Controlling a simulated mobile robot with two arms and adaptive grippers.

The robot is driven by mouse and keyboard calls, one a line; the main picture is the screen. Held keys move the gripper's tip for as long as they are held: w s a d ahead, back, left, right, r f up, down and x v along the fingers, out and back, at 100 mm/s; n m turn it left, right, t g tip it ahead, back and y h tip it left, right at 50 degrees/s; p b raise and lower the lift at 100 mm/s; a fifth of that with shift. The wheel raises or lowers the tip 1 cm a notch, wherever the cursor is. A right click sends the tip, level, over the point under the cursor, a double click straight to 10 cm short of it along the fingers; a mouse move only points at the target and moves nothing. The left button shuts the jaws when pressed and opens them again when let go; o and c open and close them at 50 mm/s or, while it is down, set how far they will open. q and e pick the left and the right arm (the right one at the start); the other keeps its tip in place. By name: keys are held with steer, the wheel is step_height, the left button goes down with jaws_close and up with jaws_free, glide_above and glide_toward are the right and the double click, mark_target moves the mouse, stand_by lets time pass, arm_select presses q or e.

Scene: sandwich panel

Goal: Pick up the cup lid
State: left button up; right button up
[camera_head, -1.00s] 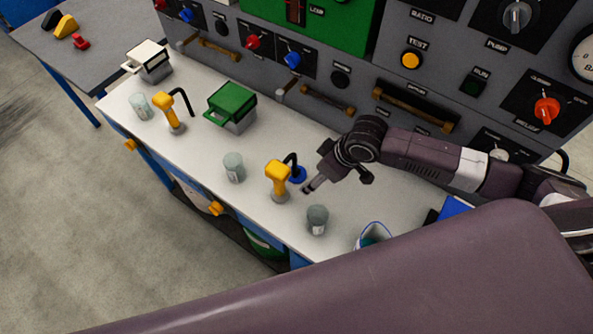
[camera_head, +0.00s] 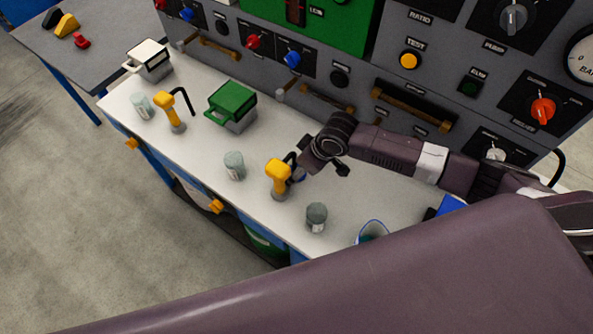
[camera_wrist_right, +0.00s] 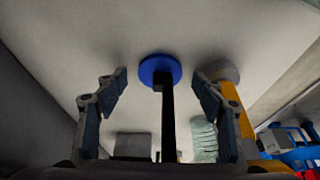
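No thing shows clearly as a cup lid. A blue disc (camera_wrist_right: 153,66) with a black stem (camera_wrist_right: 168,115) lies on the bench in the right wrist view. A small blue part of this disc (camera_head: 301,178) shows in the head view, mostly hidden by my right gripper. My right gripper (camera_wrist_right: 160,84) is open, one finger on each side of the stem, with visible gaps. A grey cup (camera_head: 316,214) stands nearer the bench's front edge; another cup (camera_head: 234,165) stands farther left. Whether either top is a lid cannot be told. My left gripper is out of view.
A yellow-headed tool (camera_head: 278,172) stands upright close to my right gripper; it also shows in the right wrist view (camera_wrist_right: 240,115). A green box (camera_head: 232,104) stands farther left. The control panel (camera_head: 345,60) rises behind. Bare white bench (camera_head: 200,140) lies left.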

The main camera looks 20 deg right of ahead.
steer(key=c, duration=0.9)
steer(key=shift+c, duration=0.2)
step_height(320, 180, up, 20)
steer(key=b, duration=0.2)
steer(key=s+d+r+m+t+h, duration=0.1)
steer(key=s+d+r+m+h, duration=0.1)
steer(key=s+r+m, duration=0.3)
step_height(320, 180, up, 4)
steer(key=d+m, duration=0.1)
steer(key=m, duration=0.1)
steer(key=shift+s+d+f+m+h, duration=0.2)
steer(key=shift+s+d+m+h, duration=0.1)
steer(key=shift+d+h, duration=0.1)
